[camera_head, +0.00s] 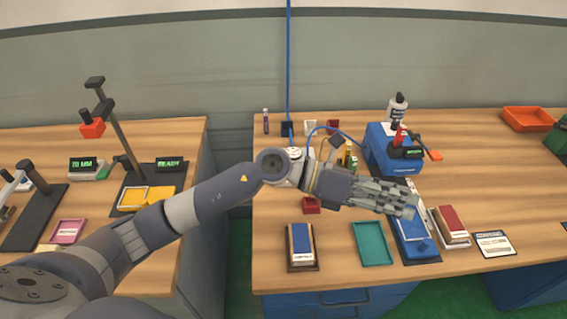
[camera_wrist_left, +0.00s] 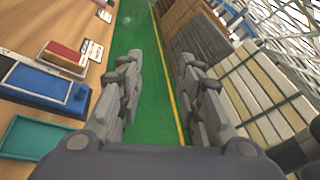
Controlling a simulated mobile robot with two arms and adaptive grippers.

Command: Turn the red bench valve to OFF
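My left gripper (camera_head: 412,203) reaches across the right bench above a blue fixture, pointing right. In the left wrist view its two fingers (camera_wrist_left: 160,70) stand apart with nothing between them. No part is clearly readable as the red bench valve. A small dark-red piece (camera_head: 333,125) sits at the back near the blue hose. A red upright part (camera_head: 398,136) stands at the blue box (camera_head: 377,150). A small red block (camera_head: 312,205) lies just below my left wrist. None of these touches the gripper fingers. No OFF marking is legible. My right gripper is out of view.
The right bench (camera_head: 490,190) holds a teal tray (camera_head: 371,243), a blue fixture (camera_head: 420,250), a red-topped block (camera_head: 452,222) and an orange tray (camera_head: 527,118). A blue hose (camera_head: 289,60) hangs at the back. A gap separates the left bench (camera_head: 180,145).

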